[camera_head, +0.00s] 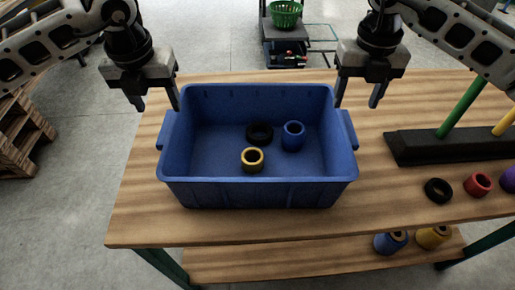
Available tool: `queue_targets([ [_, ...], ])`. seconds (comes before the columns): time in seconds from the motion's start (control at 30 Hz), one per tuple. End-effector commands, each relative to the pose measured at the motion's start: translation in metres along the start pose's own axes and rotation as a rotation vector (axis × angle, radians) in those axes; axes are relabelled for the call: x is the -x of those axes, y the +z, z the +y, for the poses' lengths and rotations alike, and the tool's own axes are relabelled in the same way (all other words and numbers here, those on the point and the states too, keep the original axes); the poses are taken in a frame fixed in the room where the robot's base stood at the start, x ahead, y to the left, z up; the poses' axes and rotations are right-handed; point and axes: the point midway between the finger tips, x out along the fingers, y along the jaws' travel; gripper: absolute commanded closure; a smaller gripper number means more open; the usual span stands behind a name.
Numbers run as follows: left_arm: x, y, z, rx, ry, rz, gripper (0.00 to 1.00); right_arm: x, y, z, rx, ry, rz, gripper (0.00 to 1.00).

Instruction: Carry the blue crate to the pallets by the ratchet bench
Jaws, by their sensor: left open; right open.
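The blue crate (258,194) stands upright on a wooden bench top. It has a side handle at its left and right ends. Inside lie a black ring (259,130), a blue ring (293,142) and a yellow ring (252,167). My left gripper (158,106) is open and empty, above the crate's far left corner. My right gripper (357,104) is open and empty, by the crate's far right corner. I cannot tell whether either gripper touches the crate. A wooden pallet stack (14,140) stands on the floor at the left edge.
The bench (140,222) has a lower shelf with a blue and a yellow ring. To the right on the bench are a black peg rack (420,148) and black, red and purple rings. Behind the bench stands a cart with a green basket (286,14). Grey floor lies clear at left.

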Motion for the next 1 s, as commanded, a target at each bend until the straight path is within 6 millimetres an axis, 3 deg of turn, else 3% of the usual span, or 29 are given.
queue_targets([
  [0.2,-0.044,-0.001,0.000,0.000,0.000,0.004,0.44,-0.044,-0.001,0.000,0.001,-0.001,0.004,0.44],
  [0.4,-0.072,0.000,-0.001,0.000,-0.001,0.001,0.44,-0.072,-0.001,0.000,0.001,-0.001,0.002,0.44],
  [0.6,-0.084,0.000,0.000,0.000,-0.001,0.000,0.44,-0.084,0.000,0.000,0.001,0.000,0.001,0.44],
  [0.9,-0.085,0.000,0.000,-0.001,-0.001,-0.001,0.44,-0.085,0.000,0.000,0.002,0.000,0.000,0.44],
  [1.0,-0.085,0.000,0.000,-0.001,-0.001,-0.001,0.71,-0.085,0.000,0.000,0.002,0.000,0.000,0.71],
])
